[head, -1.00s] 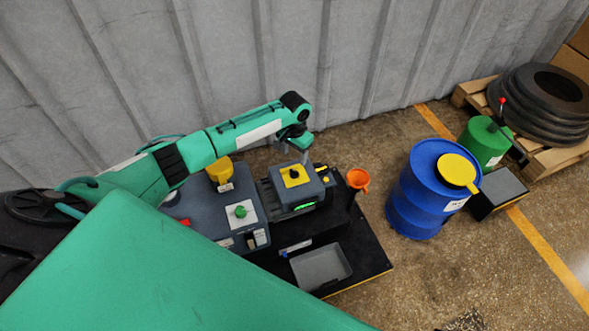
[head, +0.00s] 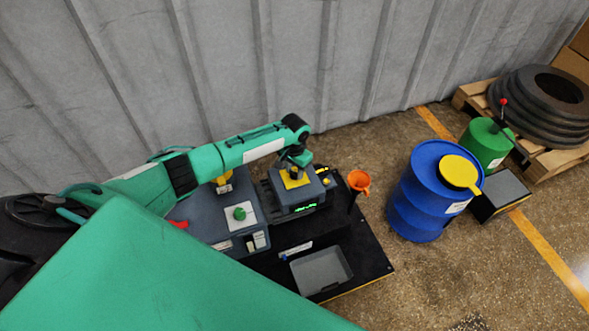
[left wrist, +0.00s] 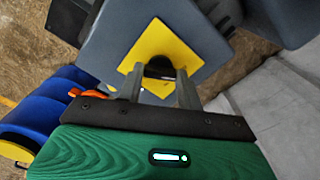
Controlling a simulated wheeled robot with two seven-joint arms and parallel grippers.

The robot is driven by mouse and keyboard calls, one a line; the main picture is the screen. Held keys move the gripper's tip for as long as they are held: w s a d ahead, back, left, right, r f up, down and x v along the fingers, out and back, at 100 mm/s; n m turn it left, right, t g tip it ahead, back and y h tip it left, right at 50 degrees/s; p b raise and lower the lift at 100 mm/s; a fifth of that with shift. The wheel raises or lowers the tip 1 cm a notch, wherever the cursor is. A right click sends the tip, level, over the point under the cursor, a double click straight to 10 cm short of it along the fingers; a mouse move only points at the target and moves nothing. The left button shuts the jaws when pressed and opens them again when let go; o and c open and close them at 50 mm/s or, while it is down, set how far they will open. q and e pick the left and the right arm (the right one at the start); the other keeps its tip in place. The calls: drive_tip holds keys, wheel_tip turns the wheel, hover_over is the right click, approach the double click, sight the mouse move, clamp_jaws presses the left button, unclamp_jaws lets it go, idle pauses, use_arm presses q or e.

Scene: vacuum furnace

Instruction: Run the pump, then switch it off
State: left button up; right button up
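The pump is a blue-grey unit (head: 318,192) with a yellow plate (head: 300,183) on top and a small green-lit display (head: 305,208) on its front. A dark knob (left wrist: 159,67) sits on the yellow plate, which fills the middle of the left wrist view (left wrist: 146,46). My left gripper (head: 292,174) points down over this plate. In the left wrist view its two fingers (left wrist: 160,75) are apart, one on each side of the knob; firm contact does not show. My right gripper is out of view.
Left of the pump is a grey cabinet with a green knob (head: 239,214) and a red part (head: 179,224). An orange funnel (head: 358,181) stands right of it, a grey tray (head: 322,270) in front. A blue drum (head: 416,205) stands farther right.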

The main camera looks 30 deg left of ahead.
use_arm(q)
drive_tip(key=shift+c, duration=1.1)
drive_tip(key=shift+r+m+p, duration=0.15)
drive_tip(key=shift+m+p, duration=0.45)
drive_tip(key=shift+m, duration=0.2)
drive_tip(key=m+p, duration=0.1)
drive_tip(key=m, duration=0.2)
drive_tip(key=m+p, duration=0.1)
drive_tip(key=m, duration=0.2)
drive_tip(key=shift+m, duration=2.1)
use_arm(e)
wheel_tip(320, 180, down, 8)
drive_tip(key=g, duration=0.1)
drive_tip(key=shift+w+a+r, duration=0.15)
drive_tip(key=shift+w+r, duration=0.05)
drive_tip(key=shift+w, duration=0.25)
